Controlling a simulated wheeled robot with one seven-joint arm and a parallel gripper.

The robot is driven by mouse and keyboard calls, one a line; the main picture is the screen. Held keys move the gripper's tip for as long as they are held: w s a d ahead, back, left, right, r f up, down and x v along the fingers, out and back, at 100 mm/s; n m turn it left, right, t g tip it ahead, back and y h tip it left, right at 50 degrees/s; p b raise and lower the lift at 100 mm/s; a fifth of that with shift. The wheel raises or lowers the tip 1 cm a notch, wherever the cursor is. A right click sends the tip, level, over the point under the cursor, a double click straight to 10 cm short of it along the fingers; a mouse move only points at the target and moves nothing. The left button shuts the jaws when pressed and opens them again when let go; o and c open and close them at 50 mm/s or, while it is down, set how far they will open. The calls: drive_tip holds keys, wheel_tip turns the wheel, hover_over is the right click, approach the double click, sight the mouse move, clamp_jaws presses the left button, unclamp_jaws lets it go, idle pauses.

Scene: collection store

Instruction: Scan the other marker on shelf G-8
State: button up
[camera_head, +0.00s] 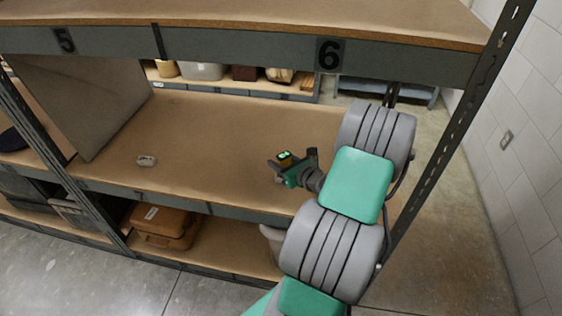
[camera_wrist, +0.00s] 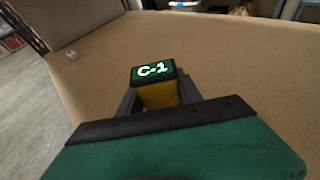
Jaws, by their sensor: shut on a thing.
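My gripper (camera_head: 283,165) is shut on a small yellow and black scanner (camera_wrist: 157,92), and the jaws sit at both sides of it. The scanner's lit green display reads "C-1" in the wrist view. It also shows in the head view (camera_head: 284,156), held above the bare shelf board (camera_head: 215,135). A small pale grey object, perhaps a marker (camera_head: 147,160), lies on the same board to the left, apart from my gripper. It shows small in the wrist view (camera_wrist: 71,55); no writing on it is readable. No "G-8" label is readable.
A grey-brown panel (camera_head: 82,100) stands at the left of the board. An orange-brown case (camera_head: 163,224) lies on the shelf below. A perforated upright (camera_head: 490,75) bounds the right side.

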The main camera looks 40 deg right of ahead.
drive_tip(key=shift+f+b, duration=0.35)
drive_tip(key=shift+f, duration=0.2)
idle(0.9)
wheel_tip(320, 180, up, 7)
drive_tip(key=p, duration=0.7)
